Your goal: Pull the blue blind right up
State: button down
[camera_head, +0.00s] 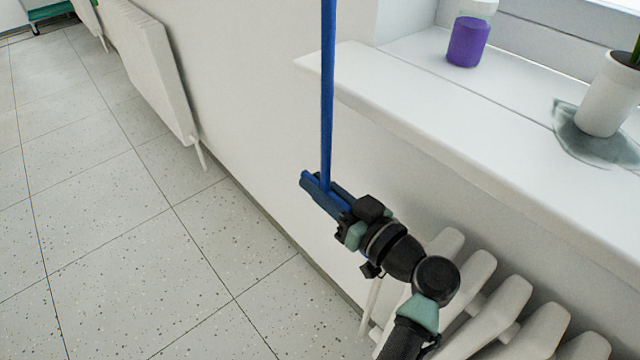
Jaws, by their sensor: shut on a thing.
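A long thin blue rod or cord (327,90) hangs straight down from the top edge of the camera_head view, in front of the white wall by the window sill's left end. My gripper (316,188) is shut on the lower end of this blue pull. Its blue fingers close around it, so the part between them is hidden. The gripper is below the sill's level and left of the radiator. The blind itself is out of view above.
A white window sill (420,105) juts out on the right, with a purple jar (467,42) and a white plant pot (608,100) on it. A white radiator (505,300) stands below, close to my arm. Another radiator (150,65) is along the wall. The tiled floor (120,230) at left is clear.

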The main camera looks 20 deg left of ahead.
aim_at(330, 148)
notch_tip(330, 148, up, 10)
jog(key=p, duration=0.4)
jog(key=shift+w+d+f+p, duration=0.1)
jog(key=shift+p, duration=0.2)
jog(key=shift+f, duration=0.1)
jog(key=c, duration=0.8)
grip_release()
jog(key=v, duration=1.3)
jog(key=shift+p, duration=0.35)
jog(key=shift+c, duration=0.2)
